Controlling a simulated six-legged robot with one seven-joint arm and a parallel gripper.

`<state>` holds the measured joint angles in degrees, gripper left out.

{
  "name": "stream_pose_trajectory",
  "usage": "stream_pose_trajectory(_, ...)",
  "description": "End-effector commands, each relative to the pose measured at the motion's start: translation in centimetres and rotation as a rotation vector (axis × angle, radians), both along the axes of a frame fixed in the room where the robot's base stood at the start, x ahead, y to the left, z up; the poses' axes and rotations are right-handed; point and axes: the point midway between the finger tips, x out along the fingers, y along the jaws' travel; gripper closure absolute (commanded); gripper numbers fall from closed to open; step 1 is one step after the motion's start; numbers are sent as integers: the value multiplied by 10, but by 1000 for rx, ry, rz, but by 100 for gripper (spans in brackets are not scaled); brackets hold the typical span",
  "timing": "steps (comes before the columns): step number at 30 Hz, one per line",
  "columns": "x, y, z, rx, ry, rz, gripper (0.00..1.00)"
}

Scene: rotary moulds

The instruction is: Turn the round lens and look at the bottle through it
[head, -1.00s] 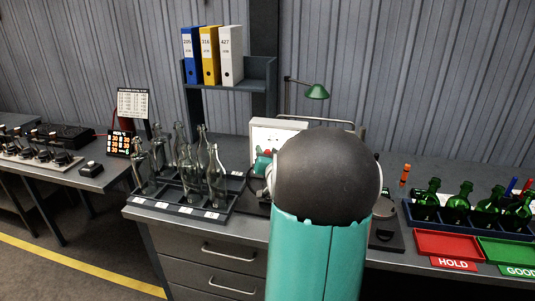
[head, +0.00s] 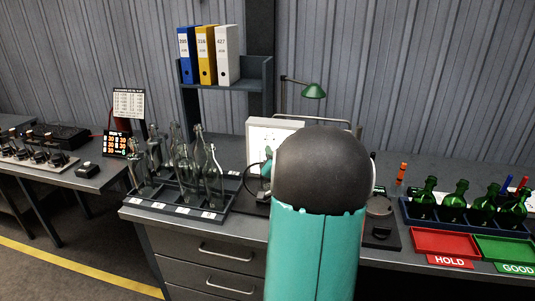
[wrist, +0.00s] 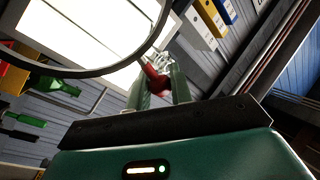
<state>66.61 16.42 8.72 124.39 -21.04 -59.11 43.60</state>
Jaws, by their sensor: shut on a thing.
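In the wrist view the round lens shows as a large dark ring (wrist: 103,70) across the upper left, in front of a bright white panel. My gripper (wrist: 157,76) is shut on a small red piece (wrist: 154,82), which looks like the lens's handle; its join to the ring is not clear. Clear glass, possibly a bottle, shows just beyond the fingertips. In the head view a thin dark curve, likely the lens rim (head: 247,180), shows left of my arm, which hides most of the lens and gripper. Clear bottles (head: 212,178) stand upright in a rack at left.
The light panel (head: 262,132) stands behind my arm. Green bottles (head: 458,198) stand in a rack at right, behind a red HOLD tray (head: 443,242) and a green GOOD tray (head: 508,248). A green lamp (head: 313,90) hangs above.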

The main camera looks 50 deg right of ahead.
Motion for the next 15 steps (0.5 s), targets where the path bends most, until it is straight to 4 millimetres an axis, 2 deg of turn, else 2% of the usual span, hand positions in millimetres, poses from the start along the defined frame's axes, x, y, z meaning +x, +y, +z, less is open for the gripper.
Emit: stream_pose_trajectory(15, -43, -18, -28, 193, -439, -1, 100)
